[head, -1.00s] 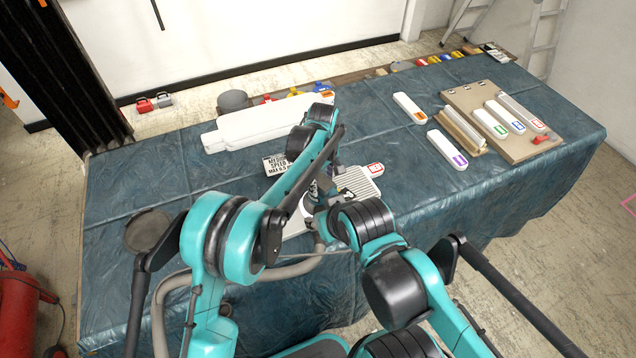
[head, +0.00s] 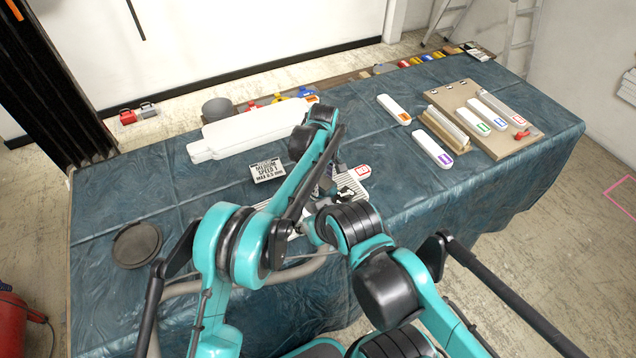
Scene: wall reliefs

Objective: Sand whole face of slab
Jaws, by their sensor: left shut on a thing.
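A pale slab with a ribbed surface (head: 352,186) lies on the blue-covered table, largely hidden behind my arms. A red-and-white label (head: 362,172) sits at its far right end. My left gripper (head: 322,190) is over the slab, shut on a tool that looks like a sander; my arm links hide most of it, and I cannot tell whether it touches the face. A grey hose (head: 185,288) runs below my arms. My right gripper (head: 318,228) is low beside the left one, its fingers hidden. A card (head: 267,171) reads "MEDIUM SPEED 1 MAX 0.5 MM".
A long white block (head: 250,130) lies behind the card. A round dark disc (head: 137,244) lies at the left. White labelled blocks, including a purple-labelled one (head: 432,149), and a tan board (head: 455,99) are at the right. The front right cloth (head: 480,190) is clear.

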